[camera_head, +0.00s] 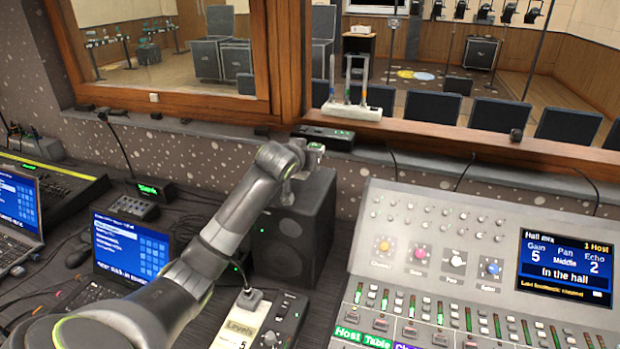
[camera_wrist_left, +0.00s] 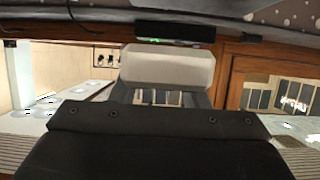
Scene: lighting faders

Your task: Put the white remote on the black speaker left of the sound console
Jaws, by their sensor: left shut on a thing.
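The black speaker (camera_head: 294,236) stands left of the sound console (camera_head: 430,240) in the head view. My left arm reaches across in front of it, and my left gripper (camera_head: 288,192) is over the speaker's top. In the left wrist view a pale rounded block (camera_wrist_left: 168,66) is between the grey fingers of my left gripper (camera_wrist_left: 160,96); it appears to be the white remote. The gripper is shut on it. The head view does not show the remote clearly, and whether it touches the speaker cannot be told. My right gripper is not in view.
A black device (camera_head: 323,137) with a green light sits on the window ledge just behind the speaker. A laptop (camera_head: 130,248) and a small controller (camera_head: 262,318) stand in front, near my arm.

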